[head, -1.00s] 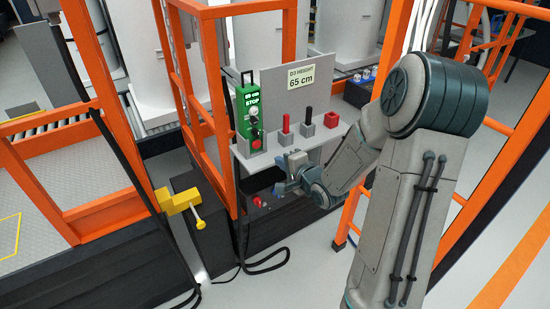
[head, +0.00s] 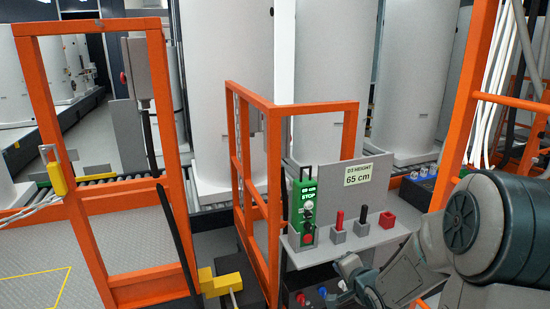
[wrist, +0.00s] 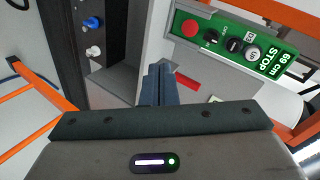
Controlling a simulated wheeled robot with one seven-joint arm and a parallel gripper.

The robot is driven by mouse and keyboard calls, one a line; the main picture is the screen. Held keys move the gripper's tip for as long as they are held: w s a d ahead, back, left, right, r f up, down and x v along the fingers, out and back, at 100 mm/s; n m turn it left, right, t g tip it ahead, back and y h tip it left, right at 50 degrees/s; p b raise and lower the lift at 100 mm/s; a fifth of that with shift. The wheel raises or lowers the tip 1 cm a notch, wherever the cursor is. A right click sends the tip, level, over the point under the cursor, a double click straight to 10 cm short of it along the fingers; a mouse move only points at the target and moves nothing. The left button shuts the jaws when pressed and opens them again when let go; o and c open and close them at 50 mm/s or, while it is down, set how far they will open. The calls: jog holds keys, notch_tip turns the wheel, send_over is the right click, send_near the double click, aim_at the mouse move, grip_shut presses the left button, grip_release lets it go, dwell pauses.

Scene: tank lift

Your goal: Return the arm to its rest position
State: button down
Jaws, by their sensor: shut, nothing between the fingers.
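My arm (head: 500,225) is at the lower right of the head view, bent, with its forearm reaching left. My gripper (wrist: 160,72) shows in the wrist view with its two fingers together and nothing between them. In the head view it is near the bottom edge, below the front of a grey control shelf (head: 325,256), and partly hard to make out. In the wrist view the fingers appear beside the edge of the shelf, below the green STOP box (wrist: 235,42). I cannot tell how wide the gap to the shelf is.
Tall white tanks (head: 330,70) stand behind.

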jog(key=s+a+r+n+g+h, duration=0.1)
jog(key=s+r+n+g, duration=0.2)
jog(key=s, duration=0.5)
jog(key=s+a+r+n+g, duration=0.2)
jog(key=s+r+n+g, duration=0.1)
jog(key=s, duration=0.5)
jog(key=s+a+r+n+g+h, duration=0.1)
jog(key=s+r+n+g, duration=0.2)
jog(key=s, duration=0.6)
jog(key=n, duration=0.2)
jog(key=shift+a+n+h, duration=0.2)
jog(key=shift+n+h, duration=0.1)
jog(key=shift+s, duration=0.1)
